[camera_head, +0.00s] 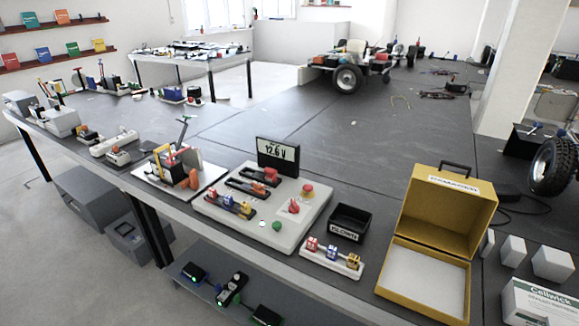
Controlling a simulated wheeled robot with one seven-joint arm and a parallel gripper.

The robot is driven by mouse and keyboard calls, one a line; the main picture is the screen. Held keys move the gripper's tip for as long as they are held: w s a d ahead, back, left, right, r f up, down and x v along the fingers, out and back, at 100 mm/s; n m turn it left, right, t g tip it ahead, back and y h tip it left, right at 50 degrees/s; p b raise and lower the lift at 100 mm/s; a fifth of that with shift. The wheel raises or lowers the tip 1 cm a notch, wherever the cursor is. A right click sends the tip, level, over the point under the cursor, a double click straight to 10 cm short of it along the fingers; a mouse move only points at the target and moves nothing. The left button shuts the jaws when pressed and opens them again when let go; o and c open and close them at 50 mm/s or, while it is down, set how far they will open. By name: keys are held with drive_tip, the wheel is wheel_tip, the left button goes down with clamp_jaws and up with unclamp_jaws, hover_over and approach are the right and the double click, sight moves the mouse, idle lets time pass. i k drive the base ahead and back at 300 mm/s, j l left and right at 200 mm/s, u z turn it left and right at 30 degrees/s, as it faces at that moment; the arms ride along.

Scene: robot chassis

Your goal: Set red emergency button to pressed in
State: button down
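The red emergency button (308,190) is a round red cap at the right back of a pale control panel (268,236) on the long dark workbench. Whether it is up or pressed in is too small to tell. A red rotary-looking knob (293,207) sits in front of it on a white plate. A small green button (276,225) and a white one are near the panel's front edge. My gripper is not in view.
A display reading 12.6 V (278,156) stands behind the panel. A black bin (349,222) and a rack of small blocks (331,257) are to its right, then an open yellow case (440,215). A tool stand (178,172) is to its left. The bench behind is mostly clear.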

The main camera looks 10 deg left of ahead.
sight(308, 187)
drive_tip(key=i+j, duration=0.15)
drive_tip(key=j, duration=0.2)
drive_tip(key=i+j, duration=0.1)
drive_tip(key=j, duration=0.25)
drive_tip(key=i+j, duration=0.15)
drive_tip(key=j, duration=0.2)
drive_tip(key=i+j, duration=0.1)
drive_tip(key=j, duration=0.25)
drive_tip(key=i+j, duration=0.15)
drive_tip(key=j, duration=0.2)
